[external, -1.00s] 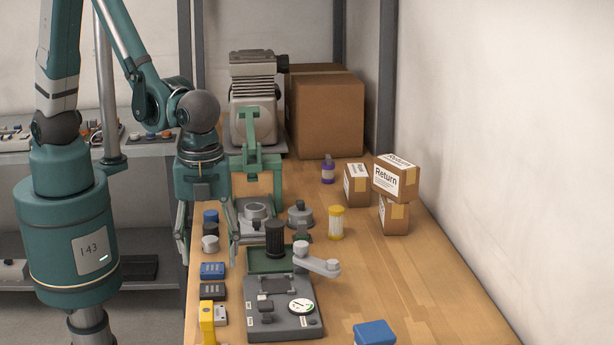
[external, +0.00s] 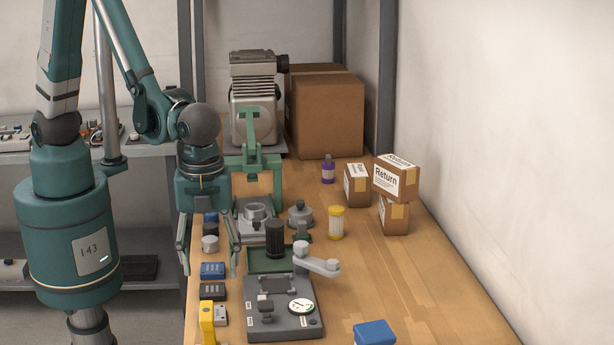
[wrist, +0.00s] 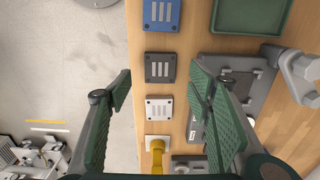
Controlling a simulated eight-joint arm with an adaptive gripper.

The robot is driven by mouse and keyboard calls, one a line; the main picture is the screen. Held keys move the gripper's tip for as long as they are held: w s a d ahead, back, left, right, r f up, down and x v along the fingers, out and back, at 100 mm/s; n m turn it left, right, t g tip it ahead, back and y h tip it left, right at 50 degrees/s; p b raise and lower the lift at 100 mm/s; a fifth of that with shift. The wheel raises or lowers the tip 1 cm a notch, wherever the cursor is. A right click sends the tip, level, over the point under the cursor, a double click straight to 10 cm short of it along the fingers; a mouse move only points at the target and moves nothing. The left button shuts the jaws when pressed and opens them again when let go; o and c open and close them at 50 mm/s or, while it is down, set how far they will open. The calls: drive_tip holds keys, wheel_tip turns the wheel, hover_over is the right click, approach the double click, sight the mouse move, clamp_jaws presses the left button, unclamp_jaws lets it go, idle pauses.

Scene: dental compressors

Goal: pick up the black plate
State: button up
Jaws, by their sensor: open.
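The black plate (external: 212,291) is a small dark square with light slots, lying flat near the left edge of the bench. It also shows in the wrist view (wrist: 160,67), between a blue plate (wrist: 161,15) and a white plate (wrist: 159,108). My gripper (external: 210,272) is open and empty, pointing down above this row of plates. In the wrist view its fingers (wrist: 162,88) stand apart on either side of the row, with the black and white plates showing between them. Nothing hides the black plate in the wrist view.
A grey panel with a gauge (external: 284,308) and a green tray (external: 268,262) lie right of the row. A yellow-handled item (external: 207,322) stands in front. A green press frame (external: 250,165) stands behind. Left of the bench edge is open floor.

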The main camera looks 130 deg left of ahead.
sight(212, 289)
drive_tip(key=shift+f, duration=2.6)
drive_tip(key=c, duration=1)
